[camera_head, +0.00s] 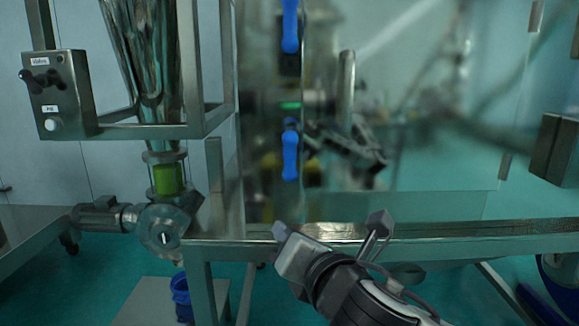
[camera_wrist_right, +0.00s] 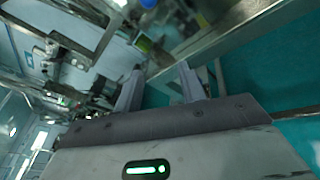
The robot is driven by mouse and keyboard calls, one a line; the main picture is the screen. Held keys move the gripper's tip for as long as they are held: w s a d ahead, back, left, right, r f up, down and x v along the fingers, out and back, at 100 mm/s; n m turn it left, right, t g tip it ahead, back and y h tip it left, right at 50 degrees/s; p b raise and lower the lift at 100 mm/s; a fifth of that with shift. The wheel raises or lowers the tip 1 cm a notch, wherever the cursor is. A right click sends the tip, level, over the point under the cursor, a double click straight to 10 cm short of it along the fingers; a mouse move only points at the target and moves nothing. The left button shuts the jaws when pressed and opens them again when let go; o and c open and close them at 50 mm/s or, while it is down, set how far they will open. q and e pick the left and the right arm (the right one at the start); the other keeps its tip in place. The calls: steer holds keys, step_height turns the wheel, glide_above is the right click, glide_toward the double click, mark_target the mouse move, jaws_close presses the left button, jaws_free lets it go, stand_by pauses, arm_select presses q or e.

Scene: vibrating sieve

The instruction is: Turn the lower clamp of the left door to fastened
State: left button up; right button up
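The lower clamp (camera_head: 290,155) is a blue handle hanging upright at the edge of the left door (camera_head: 272,190), left of the picture's middle. The upper clamp (camera_head: 290,25) is a matching blue handle above it, also upright. My right gripper (camera_head: 330,228) comes in from the lower right and is below the lower clamp, apart from it. Its two fingers are spread with nothing between them. In the right wrist view the gripper (camera_wrist_right: 158,82) also shows parted, empty fingers. My left gripper is not in view.
A steel ledge (camera_head: 460,228) runs below the doors, close to my right gripper. A control box (camera_head: 62,92) and a sight glass with green contents (camera_head: 168,178) stand at the left. A blue bucket (camera_head: 181,297) is on the low left platform. The space before the doors is clear.

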mark_target(291, 155)
step_height(291, 155, up, 9)
steer(key=w+d+n+t+h, duration=0.1)
steer(key=d+n+t+h, duration=0.1)
steer(key=n, duration=0.3)
steer(key=w+a+p, duration=0.1)
steer(key=w, duration=0.4)
steer(key=w+a+p, duration=0.1)
steer(key=w, duration=0.4)
steer(key=w+a+p, duration=0.1)
steer(key=w, duration=0.4)
steer(key=shift+w+f, duration=0.15)
steer(key=shift+f, duration=0.1)
steer(key=shift+c, duration=0.3)
jaws_close()
